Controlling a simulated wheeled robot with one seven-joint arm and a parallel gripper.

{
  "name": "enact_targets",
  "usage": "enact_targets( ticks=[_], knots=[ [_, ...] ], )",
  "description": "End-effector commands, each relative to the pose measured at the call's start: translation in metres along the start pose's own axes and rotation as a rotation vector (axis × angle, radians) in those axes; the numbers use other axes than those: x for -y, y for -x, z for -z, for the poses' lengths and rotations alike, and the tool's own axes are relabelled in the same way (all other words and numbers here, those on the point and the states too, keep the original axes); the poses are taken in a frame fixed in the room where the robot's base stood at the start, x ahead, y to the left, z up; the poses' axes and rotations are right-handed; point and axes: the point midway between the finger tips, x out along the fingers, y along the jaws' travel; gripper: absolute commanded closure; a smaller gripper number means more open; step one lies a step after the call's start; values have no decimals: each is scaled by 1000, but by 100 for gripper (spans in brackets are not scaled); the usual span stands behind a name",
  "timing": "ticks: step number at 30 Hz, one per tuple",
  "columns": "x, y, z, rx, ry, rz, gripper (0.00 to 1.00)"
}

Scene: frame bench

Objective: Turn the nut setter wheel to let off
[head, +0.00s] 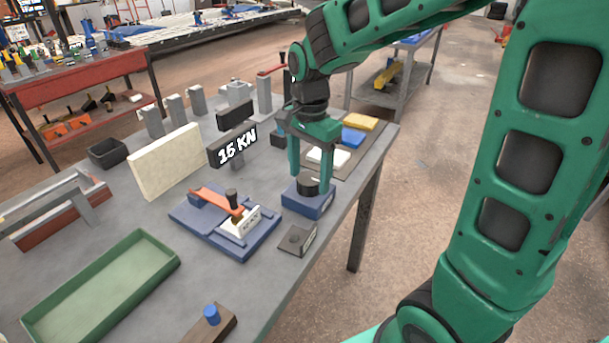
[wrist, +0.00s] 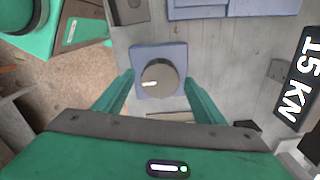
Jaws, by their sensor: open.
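A dark round knob (head: 308,187) sits on a blue block (head: 309,204) near the bench's right edge. I take it to be the nut setter wheel; no label on it can be read. In the wrist view the knob (wrist: 159,76) shows a grey top with a white mark pointing left, and the blue block (wrist: 140,55) lies under it. My gripper (head: 312,176) is open and points down over the knob, one finger on each side. In the wrist view the fingers (wrist: 160,88) stand apart from the knob. Whether the tips reach its height is unclear.
A blue fixture with an orange lever (head: 215,199) stands left of the block. A small dark plate (head: 293,239) lies in front. A sign reading 15 KN (head: 238,148) and a cream panel (head: 165,163) stand behind. A green tray (head: 100,290) lies at front left.

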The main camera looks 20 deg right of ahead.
Motion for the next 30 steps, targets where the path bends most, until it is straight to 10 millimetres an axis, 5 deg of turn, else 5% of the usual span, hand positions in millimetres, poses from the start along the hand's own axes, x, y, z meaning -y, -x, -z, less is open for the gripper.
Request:
enact_targets(
  ticks=[11, 17, 19, 30],
  knots=[
    [0, -7, 0, 0, 0, 1, 36],
    [0, -7, 0, 0, -1, 1, 77],
    [4, -7, -10, 0, 5, 1, 77],
    [1, -6, 1, -1, 54, 3, 77]
  ],
)
